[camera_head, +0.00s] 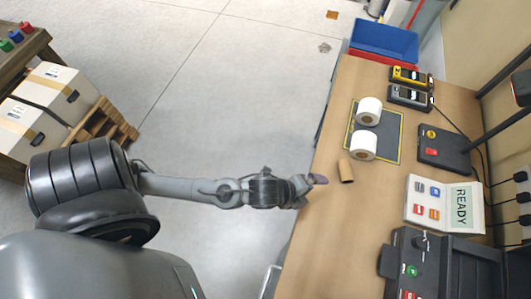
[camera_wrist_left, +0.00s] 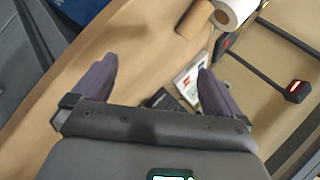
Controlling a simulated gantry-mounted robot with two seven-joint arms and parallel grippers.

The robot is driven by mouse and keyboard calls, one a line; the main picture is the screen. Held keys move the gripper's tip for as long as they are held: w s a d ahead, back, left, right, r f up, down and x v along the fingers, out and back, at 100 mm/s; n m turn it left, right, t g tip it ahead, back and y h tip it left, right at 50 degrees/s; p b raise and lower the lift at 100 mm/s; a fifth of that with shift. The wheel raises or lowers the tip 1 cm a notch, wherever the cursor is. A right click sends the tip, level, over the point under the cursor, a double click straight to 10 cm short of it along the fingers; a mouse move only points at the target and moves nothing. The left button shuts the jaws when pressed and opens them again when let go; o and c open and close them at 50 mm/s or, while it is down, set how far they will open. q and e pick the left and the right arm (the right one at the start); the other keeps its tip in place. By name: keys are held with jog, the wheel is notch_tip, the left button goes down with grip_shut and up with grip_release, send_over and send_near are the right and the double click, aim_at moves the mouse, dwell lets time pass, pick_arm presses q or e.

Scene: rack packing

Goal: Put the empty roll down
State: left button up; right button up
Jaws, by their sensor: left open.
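The empty roll (camera_head: 346,170) is a brown cardboard tube lying on the wooden table, just below the lower left corner of the grey mat (camera_head: 390,138). It also shows at the top of the left wrist view (camera_wrist_left: 194,32). My left gripper (camera_head: 318,181) is over the table's left edge, to the left of the roll and apart from it. In the left wrist view its two purple fingers (camera_wrist_left: 152,82) are spread wide with nothing between them. My right gripper is not in view.
Two white paper rolls (camera_head: 369,111) (camera_head: 363,145) stand on the mat. A blue bin (camera_head: 384,40), yellow and grey handheld devices (camera_head: 410,77), a black pad (camera_head: 444,148), a READY panel (camera_head: 446,204) and a dark machine (camera_head: 440,262) line the table's back and right. The front-left tabletop is clear.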

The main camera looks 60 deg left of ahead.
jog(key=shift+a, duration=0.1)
pick_arm(q)
jog(key=s+a+f+n+g+y, duration=0.1)
jog(key=s+a+n+g, duration=0.4)
jog(key=s+n, duration=0.6)
jog(key=n, duration=0.5)
jog(key=shift+s+a+y, duration=0.2)
jog(key=shift+a+y, duration=0.2)
notch_tip(320, 180, up, 22)
jog(key=p, duration=2.1)
jog(key=shift+f+p, duration=0.15)
jog(key=shift+p, duration=0.25)
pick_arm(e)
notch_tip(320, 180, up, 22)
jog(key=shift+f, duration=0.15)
